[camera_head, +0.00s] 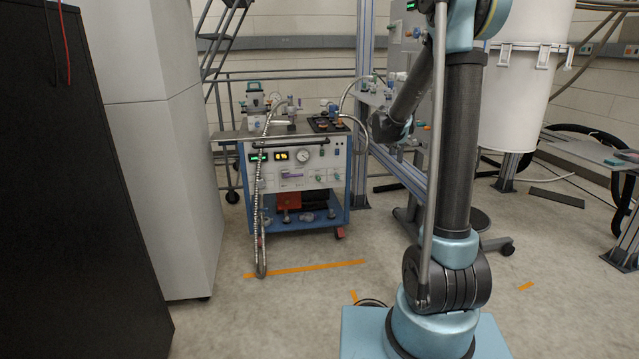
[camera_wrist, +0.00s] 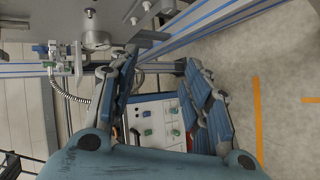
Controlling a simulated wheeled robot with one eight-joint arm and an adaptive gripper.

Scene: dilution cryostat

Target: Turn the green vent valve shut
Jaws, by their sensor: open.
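In the wrist view, small green knobs (camera_wrist: 147,132) sit on a white panel (camera_wrist: 158,120) seen between my fingers. I cannot tell which of them is the vent valve. In the head view, the blue-and-white pump cart (camera_head: 297,172) has small green parts (camera_head: 338,152) on its front panel, too small to identify. My gripper (camera_wrist: 162,65) is open, with its two blue-padded fingers spread and nothing between them. The panel lies beyond the fingers, apart from them. In the head view my arm's end is near the metal frame, with the fingers not clearly visible.
A metal hose (camera_head: 262,200) hangs at the cart's left front. An upright metal frame (camera_head: 362,100) stands right of the cart, and a white cylinder (camera_head: 515,95) hangs farther right. Cabinets (camera_head: 165,140) block the left. Floor before the cart is clear, with orange tape (camera_head: 305,268).

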